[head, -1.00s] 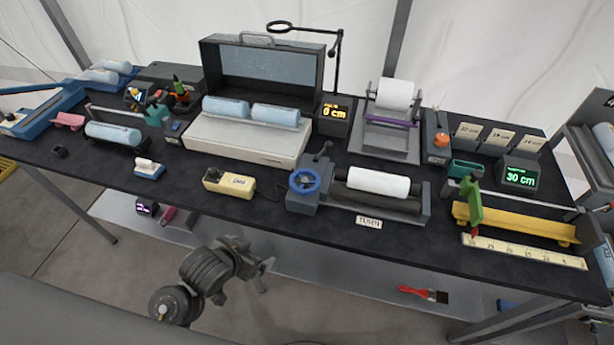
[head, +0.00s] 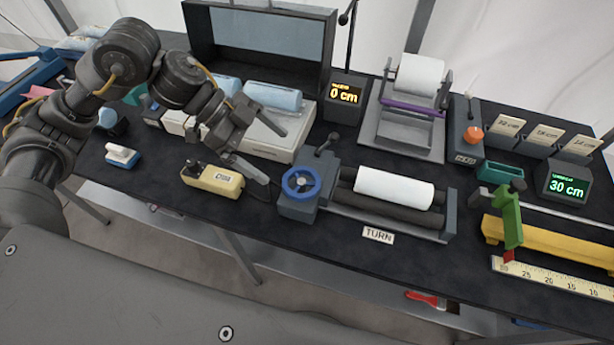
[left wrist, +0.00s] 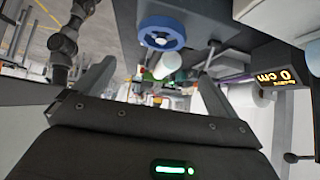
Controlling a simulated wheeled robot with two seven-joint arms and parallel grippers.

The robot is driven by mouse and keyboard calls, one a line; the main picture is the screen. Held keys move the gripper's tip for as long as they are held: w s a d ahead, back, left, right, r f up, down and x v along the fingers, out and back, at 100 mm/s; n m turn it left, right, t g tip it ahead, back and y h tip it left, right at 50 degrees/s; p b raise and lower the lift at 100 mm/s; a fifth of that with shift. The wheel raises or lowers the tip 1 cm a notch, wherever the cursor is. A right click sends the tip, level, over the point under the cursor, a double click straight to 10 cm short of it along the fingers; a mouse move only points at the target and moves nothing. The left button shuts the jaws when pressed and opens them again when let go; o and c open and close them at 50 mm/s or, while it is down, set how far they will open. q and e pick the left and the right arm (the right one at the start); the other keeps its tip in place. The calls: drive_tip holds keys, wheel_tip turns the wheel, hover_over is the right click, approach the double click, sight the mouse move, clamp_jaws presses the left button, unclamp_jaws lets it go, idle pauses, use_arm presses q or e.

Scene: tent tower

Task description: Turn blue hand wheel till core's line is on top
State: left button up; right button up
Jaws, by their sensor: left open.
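The blue hand wheel (head: 300,183) is on the left end of the grey roller stand (head: 449,218), behind a "TURN" label. The white core (head: 394,190) lies across the stand's dark rollers; I see no line on its visible side. My left gripper (head: 277,157) is open and empty, above the table just left of and behind the wheel, apart from it. In the left wrist view the wheel (left wrist: 162,32) shows beyond the open fingers (left wrist: 158,68), near the top middle. My right gripper is not in view.
A yellow box (head: 213,181) stands left of the wheel, under the left gripper. A dark lever (head: 325,146) rises behind the wheel. The open case (head: 262,50) and pale blue rolls (head: 272,96) are behind.

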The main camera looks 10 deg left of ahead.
sight(302, 182)
use_arm(q)
drive_tip(key=x, duration=0.7)
drive_tip(key=a+f+p+x, duration=0.1)
drive_tip(key=x, duration=0.3)
drive_tip(key=shift+d+f, duration=0.15)
drive_tip(key=shift+d, duration=0.05)
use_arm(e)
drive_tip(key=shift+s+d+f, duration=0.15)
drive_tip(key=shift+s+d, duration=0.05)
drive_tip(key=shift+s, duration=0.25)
use_arm(q)
drive_tip(key=shift+c, duration=0.4)
drive_tip(key=c, duration=0.9)
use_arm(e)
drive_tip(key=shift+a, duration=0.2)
